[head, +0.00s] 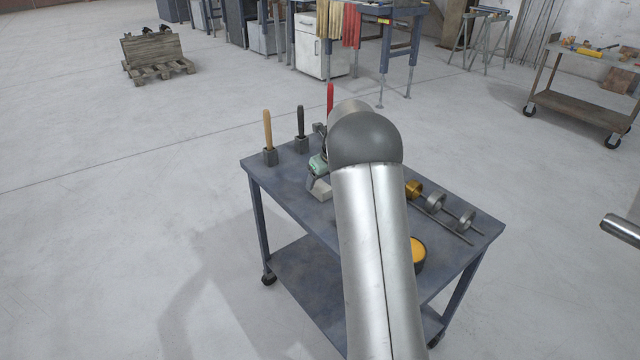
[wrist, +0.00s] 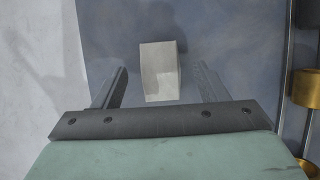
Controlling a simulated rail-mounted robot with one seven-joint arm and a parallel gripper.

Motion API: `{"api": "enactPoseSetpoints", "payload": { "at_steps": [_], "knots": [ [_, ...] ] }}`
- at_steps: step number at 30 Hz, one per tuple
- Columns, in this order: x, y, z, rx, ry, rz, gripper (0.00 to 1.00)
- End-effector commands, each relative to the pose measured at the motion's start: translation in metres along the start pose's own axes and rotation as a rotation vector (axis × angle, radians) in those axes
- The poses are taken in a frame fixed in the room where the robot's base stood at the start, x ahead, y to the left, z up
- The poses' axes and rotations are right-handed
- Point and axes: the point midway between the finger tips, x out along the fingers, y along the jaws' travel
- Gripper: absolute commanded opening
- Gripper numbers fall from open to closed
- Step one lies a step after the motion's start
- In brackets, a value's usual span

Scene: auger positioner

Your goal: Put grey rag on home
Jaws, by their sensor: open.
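My gripper (wrist: 161,68) is open, its two dark fingers spread apart over the blue-grey cart top (wrist: 225,50). A pale grey, box-shaped thing (wrist: 159,60) shows between the fingers in the wrist view, with a gap on each side. It may be the grey rag, but I cannot tell from its shape. In the head view my gripper's green body (head: 318,163) is over the left part of the cart, largely hidden behind my arm. No place marked as home can be made out.
Upright handled tools, tan (head: 268,130), black (head: 301,122) and red (head: 330,98), stand along the cart's back left edge. Rods with a brass collar (head: 413,188) and grey collars (head: 435,202) lie at the right. An orange-topped round container (head: 418,250) is partly hidden by my arm.

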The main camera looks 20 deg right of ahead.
Motion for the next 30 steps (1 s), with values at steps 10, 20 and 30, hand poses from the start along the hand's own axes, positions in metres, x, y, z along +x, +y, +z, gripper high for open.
{"api": "enactPoseSetpoints", "payload": {
  "at_steps": [10, 20, 30],
  "knots": [
    [-0.072, 0.000, 0.001, 0.000, -0.001, 0.000, 0.67],
    [-0.090, 0.001, -0.001, -0.005, 0.001, 0.002, 0.67],
    [-0.141, 0.130, -0.073, -0.934, 0.081, 0.132, 0.67]
  ]
}}
